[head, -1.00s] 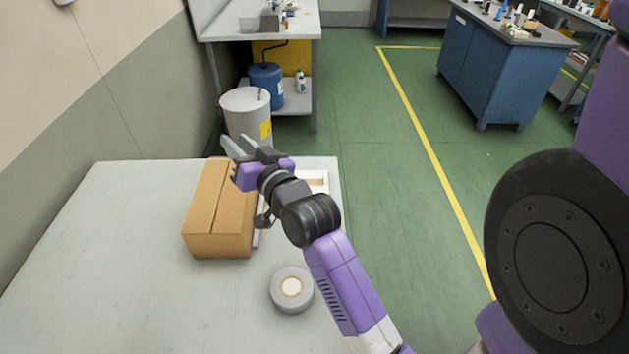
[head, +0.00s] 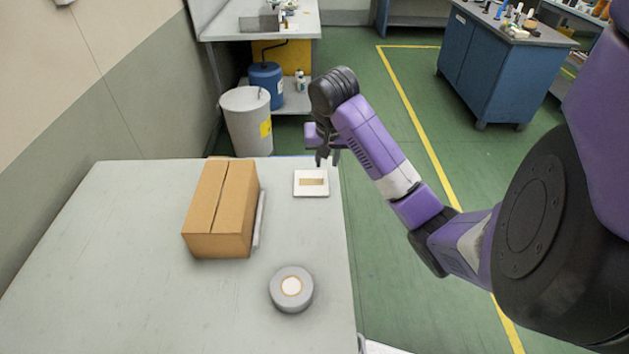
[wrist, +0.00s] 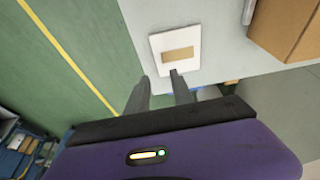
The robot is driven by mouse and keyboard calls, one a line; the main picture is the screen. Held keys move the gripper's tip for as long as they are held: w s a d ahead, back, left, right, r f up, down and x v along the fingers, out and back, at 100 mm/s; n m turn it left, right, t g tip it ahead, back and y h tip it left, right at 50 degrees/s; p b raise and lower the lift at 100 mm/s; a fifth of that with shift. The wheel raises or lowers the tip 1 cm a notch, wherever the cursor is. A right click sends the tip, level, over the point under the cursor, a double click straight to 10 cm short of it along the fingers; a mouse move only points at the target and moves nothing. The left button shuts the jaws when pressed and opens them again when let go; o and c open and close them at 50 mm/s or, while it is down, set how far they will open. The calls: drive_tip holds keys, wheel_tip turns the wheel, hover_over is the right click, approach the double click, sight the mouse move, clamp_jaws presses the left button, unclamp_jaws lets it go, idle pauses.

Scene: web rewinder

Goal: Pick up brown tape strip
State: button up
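The brown tape strip (head: 313,182) lies flat on a small white square plate (head: 311,193) at the right edge of the grey table. In the wrist view the strip (wrist: 178,54) shows whole on the plate (wrist: 158,41). My gripper (head: 328,160) is above the table's far right corner, just beyond the plate in the head view. In the wrist view my gripper (wrist: 160,82) has its two fingers apart with nothing between them. One fingertip shows close to the plate's edge in the picture; the height gap is unclear.
A closed cardboard box (head: 221,210) stands left of the plate, with a thin grey item (head: 259,219) along its right side. A grey tape roll (head: 291,289) lies nearer on the table (head: 110,260). A grey bin (head: 246,122) stands beyond the table.

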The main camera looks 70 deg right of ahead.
drive_tip(key=shift+a+b+x, duration=0.25)
drive_tip(key=shift+b+x, duration=0.55)
drive_tip(key=shift+x, duration=0.4)
drive_tip(key=shift+w+x, duration=0.15)
drive_tip(key=shift+x, duration=1.25)
drive_tip(key=shift+w+x, duration=0.15)
drive_tip(key=shift+x, duration=1.25)
drive_tip(key=shift+r, duration=0.1)
clamp_jaws()
